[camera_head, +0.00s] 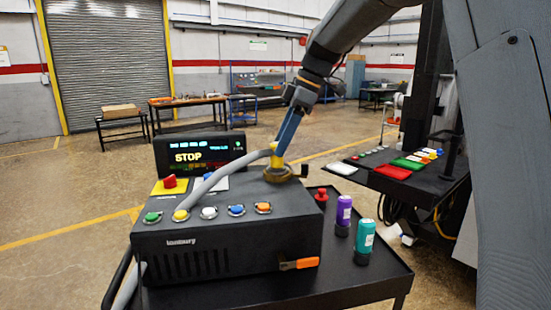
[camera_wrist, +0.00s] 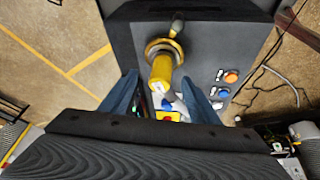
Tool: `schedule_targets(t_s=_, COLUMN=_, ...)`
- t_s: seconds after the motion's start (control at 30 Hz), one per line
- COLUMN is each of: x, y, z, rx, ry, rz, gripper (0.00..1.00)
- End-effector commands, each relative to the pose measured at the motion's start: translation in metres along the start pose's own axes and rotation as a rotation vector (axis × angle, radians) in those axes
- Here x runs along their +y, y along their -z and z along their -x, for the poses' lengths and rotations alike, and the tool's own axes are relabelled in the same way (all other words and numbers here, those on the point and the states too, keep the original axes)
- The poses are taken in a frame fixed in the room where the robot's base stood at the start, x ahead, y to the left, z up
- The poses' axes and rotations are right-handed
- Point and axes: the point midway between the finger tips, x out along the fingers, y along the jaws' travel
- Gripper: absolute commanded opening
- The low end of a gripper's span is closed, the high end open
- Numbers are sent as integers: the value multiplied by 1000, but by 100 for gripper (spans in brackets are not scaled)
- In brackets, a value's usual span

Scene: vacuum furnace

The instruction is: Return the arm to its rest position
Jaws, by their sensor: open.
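In the wrist view my gripper (camera_wrist: 160,80) shows two blue fingers spread apart. A yellow cylindrical fitting (camera_wrist: 161,68) on a brass-coloured round base (camera_wrist: 165,47) appears between the fingertips in that view; I cannot tell whether either finger touches it. In the head view the brass base (camera_head: 279,175) sits on the box top, with the grey hose (camera_head: 225,172) running to the fitting. The fingers partly hide the fitting there.
A display (camera_head: 200,150) reading STOP stands behind a red button on a yellow plate (camera_head: 170,186). Several coloured buttons line the box front. Purple (camera_head: 344,210) and teal (camera_head: 365,236) cans stand at right. A dark side table (camera_head: 425,182) holds coloured trays. Open floor lies left.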

Motion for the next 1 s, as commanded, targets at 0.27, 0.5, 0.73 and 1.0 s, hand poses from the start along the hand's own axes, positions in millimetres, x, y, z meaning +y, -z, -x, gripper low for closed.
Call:
schedule_targets(t_s=0.27, x=1, y=3, z=19, rx=3, ry=-5, rz=3, gripper=56)
schedule_targets(t_s=0.5, x=1, y=4, z=23, rx=4, ry=-7, rz=2, gripper=56)
schedule_targets(t_s=0.73, x=-7, y=19, z=58, rx=4, ry=-8, rz=2, gripper=56)
schedule_targets(t_s=1.0, x=-14, y=31, z=88, rx=4, ry=-8, rz=2, gripper=56)
